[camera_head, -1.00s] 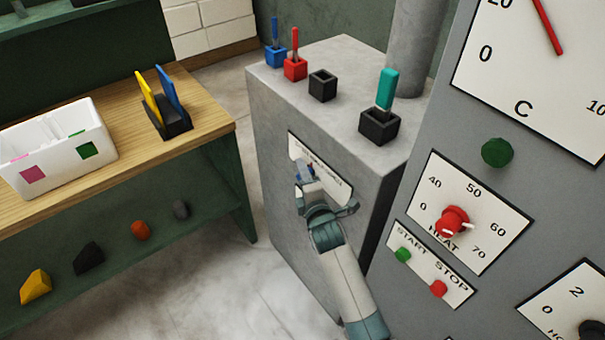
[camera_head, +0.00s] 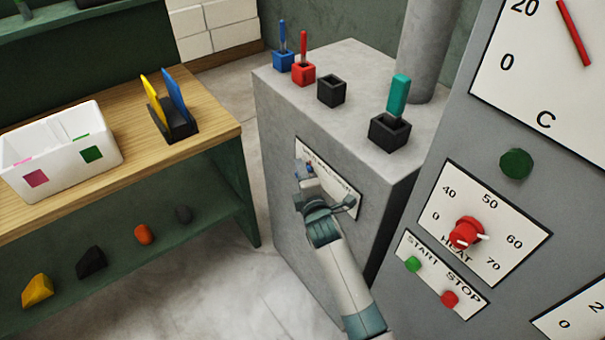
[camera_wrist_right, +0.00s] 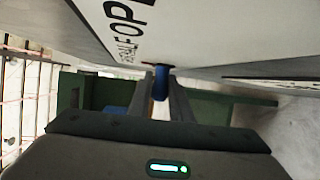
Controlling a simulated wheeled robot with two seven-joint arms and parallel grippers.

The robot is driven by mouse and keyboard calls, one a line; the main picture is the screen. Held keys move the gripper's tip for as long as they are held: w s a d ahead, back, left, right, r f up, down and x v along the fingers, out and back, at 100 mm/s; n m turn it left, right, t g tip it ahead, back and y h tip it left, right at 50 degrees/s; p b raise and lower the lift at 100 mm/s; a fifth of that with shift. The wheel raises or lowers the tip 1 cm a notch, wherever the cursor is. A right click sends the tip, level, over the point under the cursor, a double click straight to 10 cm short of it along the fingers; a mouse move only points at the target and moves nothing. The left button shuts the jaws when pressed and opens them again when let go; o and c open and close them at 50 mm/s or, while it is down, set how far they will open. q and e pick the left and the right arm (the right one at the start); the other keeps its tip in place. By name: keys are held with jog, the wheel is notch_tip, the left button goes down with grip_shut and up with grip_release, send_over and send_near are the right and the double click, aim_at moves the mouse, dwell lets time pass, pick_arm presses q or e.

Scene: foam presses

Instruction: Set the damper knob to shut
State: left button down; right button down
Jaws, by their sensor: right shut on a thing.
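The damper knob (camera_wrist_right: 161,82) is blue and stands out from a white label plate (camera_head: 327,178) on the front of the grey cabinet. In the right wrist view the plate (camera_wrist_right: 200,30) shows parts of the words OPEN and HALF; the rest of its lettering is cut off. My right gripper (camera_head: 308,182) is at the plate, and in the wrist view its two fingers (camera_wrist_right: 161,95) are closed on either side of the knob. In the head view the gripper hides most of the knob and part of the plate, so the knob's setting cannot be read. My left gripper is not in view.
Blue (camera_head: 284,62), red (camera_head: 304,74) and black holders (camera_head: 331,90) stand on the cabinet top, with a black block holding a teal piece (camera_head: 399,95). The control panel with the red HEAT knob (camera_head: 466,233) is close on the right. A wooden bench (camera_head: 200,160) is at left.

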jog(key=shift+r, duration=0.1)
jog(key=c, duration=1.6)
grip_release()
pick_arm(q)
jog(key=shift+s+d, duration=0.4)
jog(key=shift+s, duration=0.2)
pick_arm(e)
jog(key=shift+a, duration=0.1)
jog(key=shift+s, duration=0.1)
